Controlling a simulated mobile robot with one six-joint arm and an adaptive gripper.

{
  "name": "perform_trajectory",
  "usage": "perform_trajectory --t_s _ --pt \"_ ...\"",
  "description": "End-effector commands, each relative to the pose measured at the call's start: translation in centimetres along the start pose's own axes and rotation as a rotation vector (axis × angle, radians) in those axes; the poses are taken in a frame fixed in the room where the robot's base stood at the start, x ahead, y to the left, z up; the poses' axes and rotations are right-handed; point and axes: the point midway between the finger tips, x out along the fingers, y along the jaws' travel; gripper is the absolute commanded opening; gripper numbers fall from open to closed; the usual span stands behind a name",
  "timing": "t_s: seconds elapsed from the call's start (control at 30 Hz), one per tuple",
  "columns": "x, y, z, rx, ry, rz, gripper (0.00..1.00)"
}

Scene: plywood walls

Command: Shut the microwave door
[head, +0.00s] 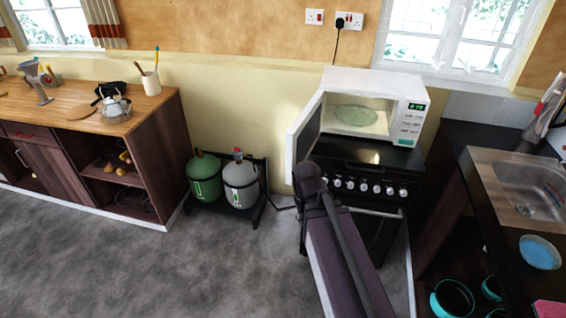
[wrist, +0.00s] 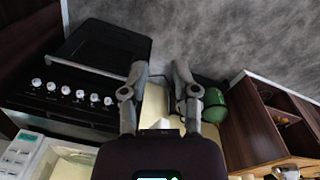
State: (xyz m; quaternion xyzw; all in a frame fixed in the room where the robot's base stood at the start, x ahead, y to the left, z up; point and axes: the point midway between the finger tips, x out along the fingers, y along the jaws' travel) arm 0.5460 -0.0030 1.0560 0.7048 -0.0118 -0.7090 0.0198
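The white microwave (head: 375,95) stands on top of the black cooker. Its door (head: 305,130) hangs wide open at the left, swung out toward me, and the lit inside with a round glass plate (head: 356,115) shows. In the wrist view, a corner of the microwave (wrist: 20,153) shows at the lower left. My gripper (wrist: 158,72) is open, its two fingers apart with nothing held. A pale surface shows between them; I cannot tell whether it is wall or door. In the head view my arm stands in front of the cooker, and I cannot clearly make out the gripper.
The cooker (head: 365,187) has a row of knobs on its front. A green gas cylinder (head: 203,178) and a grey one (head: 240,182) stand on a low rack to the left. A sink (head: 530,190) is at the right. The grey floor (head: 130,260) at the left is clear.

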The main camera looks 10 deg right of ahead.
Motion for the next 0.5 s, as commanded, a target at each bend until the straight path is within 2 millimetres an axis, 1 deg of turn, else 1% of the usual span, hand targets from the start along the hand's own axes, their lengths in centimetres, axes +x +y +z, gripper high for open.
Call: perform_trajectory --t_s 0.03,0.07,0.17,0.27,0.4,0.5 --pt "0.7 0.0 -0.9 -0.01 -0.003 0.025 0.08" --pt "0.9 0.0 -1.4 -0.016 -0.005 0.043 0.0" --pt "1.9 0.3 -3.4 -0.038 -0.012 0.128 0.0" --pt "2.9 0.5 -5.8 -0.063 -0.021 0.237 0.0" --pt "3.9 0.4 -9.8 -0.099 -0.026 0.415 0.0" --pt "4.2 0.0 -12.6 -0.121 -0.024 0.543 0.0"
